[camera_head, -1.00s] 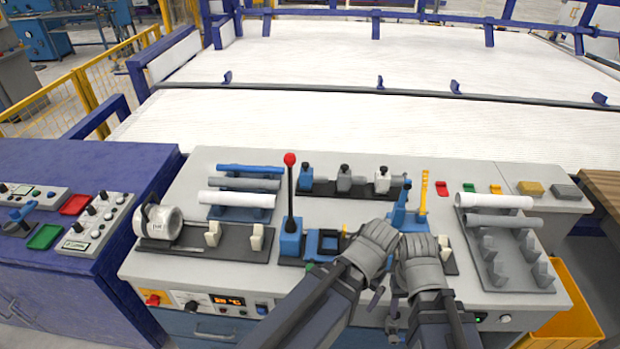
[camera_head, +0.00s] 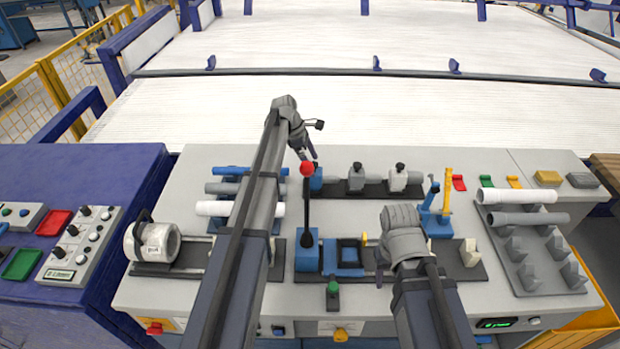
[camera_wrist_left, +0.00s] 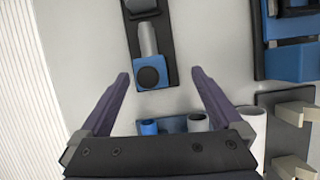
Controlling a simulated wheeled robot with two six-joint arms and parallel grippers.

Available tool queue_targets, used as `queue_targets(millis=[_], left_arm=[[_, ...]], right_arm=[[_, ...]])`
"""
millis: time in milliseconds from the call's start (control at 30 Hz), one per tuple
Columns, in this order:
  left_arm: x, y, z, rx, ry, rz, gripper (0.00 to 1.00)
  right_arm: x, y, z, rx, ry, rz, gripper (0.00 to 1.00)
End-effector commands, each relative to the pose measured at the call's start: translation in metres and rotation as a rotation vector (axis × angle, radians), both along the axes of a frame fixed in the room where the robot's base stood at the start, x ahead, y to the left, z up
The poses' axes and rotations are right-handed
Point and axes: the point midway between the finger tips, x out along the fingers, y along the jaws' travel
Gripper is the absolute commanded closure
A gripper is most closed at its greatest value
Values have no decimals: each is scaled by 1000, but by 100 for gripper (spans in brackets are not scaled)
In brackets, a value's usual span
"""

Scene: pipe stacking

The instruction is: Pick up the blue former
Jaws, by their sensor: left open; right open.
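The blue former (camera_head: 316,182) stands at the left end of the dark rack at the back of the bench, partly hidden behind the red-knobbed lever. It also shows in the left wrist view (camera_wrist_left: 151,73), with a dark round knob on top. My left gripper (camera_head: 312,142) is open and above the back of the bench, close to the blue former. In the left wrist view its fingertips (camera_wrist_left: 161,76) appear on either side of the former, with gaps. My right gripper (camera_head: 382,262) is open over the front middle of the bench, beside the blue socket fixture.
Two grey formers share the dark rack (camera_head: 339,188). The red-knobbed lever (camera_head: 306,205) stands upright just in front of the blue former. Pipes lie at left (camera_head: 213,208), partly behind my left arm; more pipes (camera_head: 515,197) lie at right. A blue-yellow lever (camera_head: 446,188) stands near my right gripper.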

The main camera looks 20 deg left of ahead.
Motion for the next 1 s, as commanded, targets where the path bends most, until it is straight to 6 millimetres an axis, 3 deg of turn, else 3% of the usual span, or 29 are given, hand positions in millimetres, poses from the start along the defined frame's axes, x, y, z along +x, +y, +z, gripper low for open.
queue_targets(millis=[67,300,467,700,1000], left_arm=[[7,7,-9,-10,7,36,0],[11,14,-12,-23,16,78,0],[11,13,-16,-23,15,77,0],[13,5,-36,-22,16,75,0],[13,3,-42,-22,16,75,0]], right_arm=[[0,0,-10,0,0,0,50],[0,0,-14,0,0,-1,50],[0,0,-17,0,0,0,50],[0,0,-38,0,0,0,50],[0,0,-43,0,0,0,50]])
